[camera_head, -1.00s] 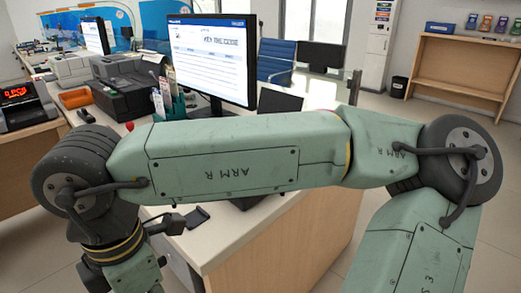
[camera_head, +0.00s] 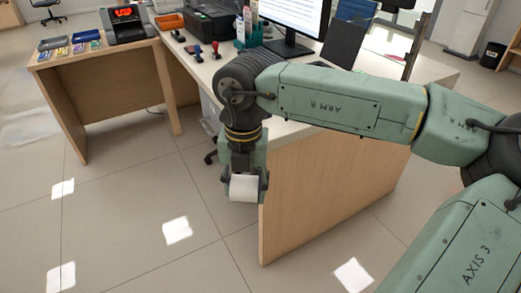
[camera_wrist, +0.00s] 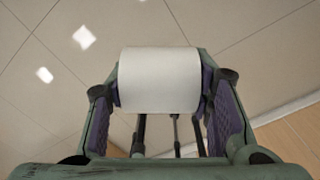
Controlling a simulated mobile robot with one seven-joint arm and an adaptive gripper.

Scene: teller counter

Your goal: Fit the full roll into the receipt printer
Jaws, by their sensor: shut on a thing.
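A white paper roll (camera_head: 244,189) is held in my gripper (camera_head: 245,183), which hangs below the arm over the floor, beside the near end of the desk. The wrist view shows the roll (camera_wrist: 160,75) lying crosswise, with the purple-padded fingers of my gripper (camera_wrist: 158,85) pressed on its two ends. I cannot pick out the receipt printer for certain. A black printer-like machine (camera_head: 212,17) stands at the back of the desk, cut by the top edge of the head view.
The wooden desk (camera_head: 305,195) carries a monitor (camera_head: 295,15), a pen holder (camera_head: 247,36) and several stamps. A side table (camera_head: 98,60) at left holds a counter with a red display (camera_head: 127,22) and trays of banknotes. The tiled floor at left is clear.

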